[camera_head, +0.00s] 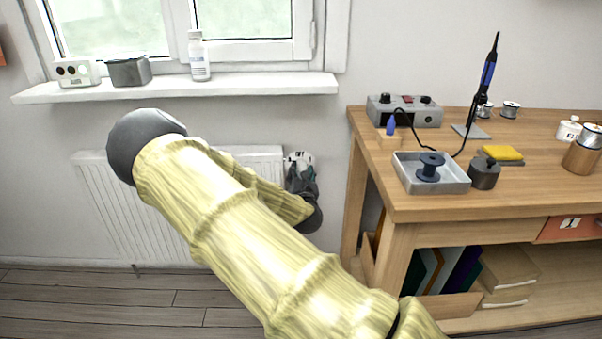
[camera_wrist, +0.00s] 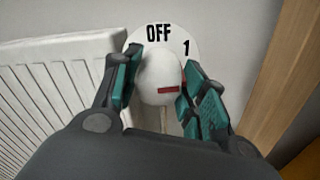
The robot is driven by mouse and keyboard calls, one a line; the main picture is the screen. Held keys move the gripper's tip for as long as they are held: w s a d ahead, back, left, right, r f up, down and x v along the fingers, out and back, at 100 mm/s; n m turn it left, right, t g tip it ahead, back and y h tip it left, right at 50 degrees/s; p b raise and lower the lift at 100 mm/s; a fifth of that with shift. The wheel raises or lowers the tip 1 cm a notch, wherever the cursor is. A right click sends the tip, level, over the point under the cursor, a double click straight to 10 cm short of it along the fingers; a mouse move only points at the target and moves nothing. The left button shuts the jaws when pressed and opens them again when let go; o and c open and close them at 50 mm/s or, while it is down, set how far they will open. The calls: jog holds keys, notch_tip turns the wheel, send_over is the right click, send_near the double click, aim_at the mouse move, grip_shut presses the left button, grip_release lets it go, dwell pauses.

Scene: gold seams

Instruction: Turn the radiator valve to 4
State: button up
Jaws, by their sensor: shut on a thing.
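The radiator valve is a white rounded knob (camera_wrist: 157,76) in the wrist view, with a red mark (camera_wrist: 171,90) pointing to the right. Behind it is a white dial plate (camera_wrist: 160,33) reading "OFF" at the top and "1" at the upper right. The red mark lies a little below the "1". Other numbers are hidden by the knob and fingers. My gripper (camera_wrist: 161,70) is shut on the knob, one teal-padded finger on each side. In the head view my gripper (camera_head: 301,180) is at the radiator's right end, with part of the white dial (camera_head: 298,157) showing above it.
The white radiator (camera_head: 95,190) is left of the valve, under a windowsill (camera_head: 180,88) holding a bottle and small boxes. A wooden workbench (camera_head: 480,207) with soldering gear stands close on the right. My arm crosses in front of the radiator.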

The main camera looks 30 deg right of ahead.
jog(key=m, duration=0.4)
jog(key=shift+m+p, duration=0.35)
jog(key=shift+m, duration=0.05)
jog(key=m, duration=0.3)
jog(key=shift+m+h+p, duration=0.3)
jog(key=shift+m+p, duration=0.05)
jog(key=shift+m, duration=0.05)
jog(key=m, duration=0.3)
jog(key=shift+s+d+f+m+p, duration=0.1)
jog(key=shift+f+m+p, duration=0.05)
jog(key=shift+m+p, duration=0.25)
jog(key=m+p, duration=0.1)
jog(key=m, duration=0.3)
jog(key=shift+m, duration=0.4)
jog(key=m+p, duration=0.1)
jog(key=m, duration=0.2)
jog(key=shift+f+m+g+h, duration=0.1)
jog(key=shift+m+g+h, duration=0.2)
jog(key=shift+m, duration=0.1)
jog(key=m+p, duration=0.1)
jog(key=m, duration=0.2)
jog(key=shift+m, duration=0.3)
jog(key=m, duration=0.4)
jog(key=shift+f+m+p, duration=0.1)
jog(key=shift+m+p, duration=0.2)
jog(key=shift+a+m, duration=0.2)
jog(key=shift+m, duration=1.3)
